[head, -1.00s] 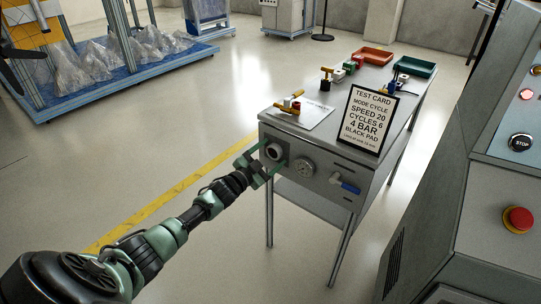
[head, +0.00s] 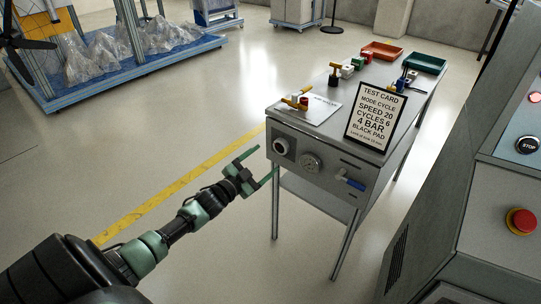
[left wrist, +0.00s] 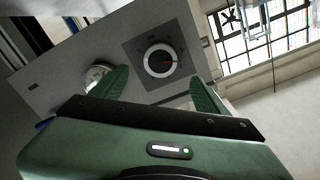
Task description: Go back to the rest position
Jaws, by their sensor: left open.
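My left gripper (head: 262,168) is open and empty in the head view, its green fingers apart just left of the grey bench's front panel. It does not touch the round black-and-white knob (head: 281,147) on that panel. In the left wrist view the open green fingers (left wrist: 158,92) frame the lower panel, with the dial knob (left wrist: 160,61) beyond them and a second, silver dial (left wrist: 97,75) partly behind the left finger. The silver dial also shows in the head view (head: 311,162). My right gripper is not in view.
The grey bench (head: 330,130) carries a test card (head: 374,117), a red tray (head: 381,51), a green tray (head: 425,63) and small valve parts. A blue-handled valve (head: 350,182) sticks out of its front. A grey console with a red button (head: 520,221) stands at right. Open floor lies left.

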